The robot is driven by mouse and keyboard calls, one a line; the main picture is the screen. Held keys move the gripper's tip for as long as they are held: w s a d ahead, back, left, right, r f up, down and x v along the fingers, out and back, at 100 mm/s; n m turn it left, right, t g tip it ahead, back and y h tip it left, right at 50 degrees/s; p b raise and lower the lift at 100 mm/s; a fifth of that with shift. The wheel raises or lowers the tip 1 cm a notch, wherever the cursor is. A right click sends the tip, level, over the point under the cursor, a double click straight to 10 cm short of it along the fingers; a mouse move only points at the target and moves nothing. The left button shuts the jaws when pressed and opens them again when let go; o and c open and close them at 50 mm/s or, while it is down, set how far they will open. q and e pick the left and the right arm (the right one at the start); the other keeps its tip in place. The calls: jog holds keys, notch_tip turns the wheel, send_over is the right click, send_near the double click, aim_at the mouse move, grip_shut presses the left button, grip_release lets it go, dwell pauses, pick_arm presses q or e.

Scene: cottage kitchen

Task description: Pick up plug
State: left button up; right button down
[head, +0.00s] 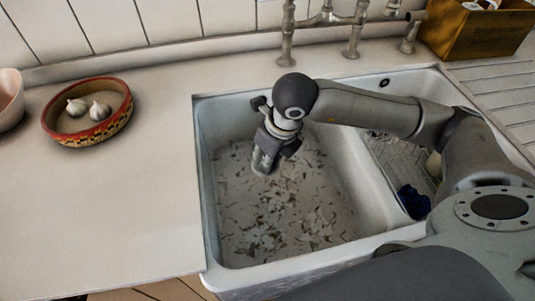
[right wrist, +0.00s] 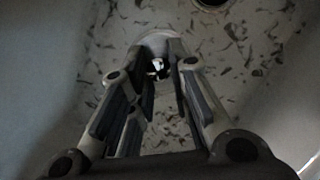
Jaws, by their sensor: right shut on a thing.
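My right gripper (head: 265,160) reaches down into the large left basin of the white sink (head: 207,190). It is shut on the plug (right wrist: 153,43), a pale, rounded piece seen between the fingertips in the right wrist view (right wrist: 160,66). The fingers hide part of the plug. In the head view the gripper covers most of it, and I cannot tell whether it touches the basin floor. A dark round drain hole (right wrist: 210,4) shows at the top of the right wrist view, apart from the plug. My left gripper is not in view.
Brown flecks cover the basin floor. A divider separates the smaller right basin, which holds a dark blue item (head: 413,202). Taps (head: 288,40) stand behind the sink. A bowl (head: 88,112) with garlic is on the left counter. A wooden box (head: 478,32) stands back right.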

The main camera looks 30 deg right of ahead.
notch_tip(320, 180, up, 13)
jog(key=p, duration=0.7)
dwell(0.8)
dwell(0.4)
